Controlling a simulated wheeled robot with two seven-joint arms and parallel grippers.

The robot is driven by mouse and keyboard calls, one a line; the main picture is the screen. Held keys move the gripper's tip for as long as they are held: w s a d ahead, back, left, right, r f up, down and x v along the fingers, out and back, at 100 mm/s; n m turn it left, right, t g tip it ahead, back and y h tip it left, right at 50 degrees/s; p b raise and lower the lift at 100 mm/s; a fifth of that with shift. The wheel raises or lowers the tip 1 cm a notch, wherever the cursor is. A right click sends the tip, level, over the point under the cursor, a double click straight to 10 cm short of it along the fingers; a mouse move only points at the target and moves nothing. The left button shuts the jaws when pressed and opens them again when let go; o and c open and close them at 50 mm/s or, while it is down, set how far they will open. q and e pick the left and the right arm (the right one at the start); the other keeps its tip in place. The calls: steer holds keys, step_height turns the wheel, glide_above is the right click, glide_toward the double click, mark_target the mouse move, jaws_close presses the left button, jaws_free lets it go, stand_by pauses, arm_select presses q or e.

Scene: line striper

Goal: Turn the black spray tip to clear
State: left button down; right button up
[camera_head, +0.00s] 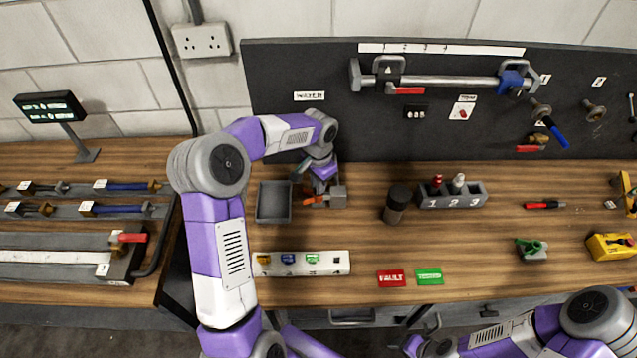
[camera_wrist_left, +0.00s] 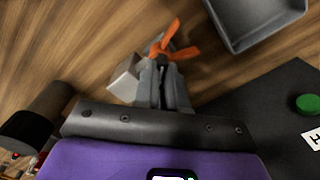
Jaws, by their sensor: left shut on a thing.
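My left gripper (camera_head: 322,192) is low over the bench at the orange spray guard (camera_head: 312,210), beside a grey block (camera_head: 338,195). In the left wrist view the left gripper (camera_wrist_left: 163,72) has its fingers close together at the orange guard (camera_wrist_left: 176,42), whose two wings spread out beyond the fingertips. It is shut on the black spray tip, which the fingers hide, so its direction cannot be told. My right gripper (camera_head: 425,340) is at the bottom edge, away from the guard; its jaws are unclear.
An open grey tray (camera_head: 259,203) lies just left of the guard. A black cylinder (camera_head: 397,205) and a numbered holder (camera_head: 452,196) stand to the right. A white strip (camera_head: 335,263) and red (camera_head: 392,278) and green (camera_head: 429,276) cards lie nearer the front.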

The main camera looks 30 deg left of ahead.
arm_select(q)
steer(key=m+p, duration=0.3)
steer(key=m, duration=0.2)
steer(key=shift+r, duration=0.1)
steer(key=shift+m+p, duration=0.75)
steer(key=shift+m, duration=0.85)
steer(key=c, duration=1.1)
jaws_free()
steer(key=shift+o, duration=0.3)
steer(key=o, duration=0.5)
steer(key=shift+r+p, duration=2.7)
steer(key=shift+r, duration=0.7)
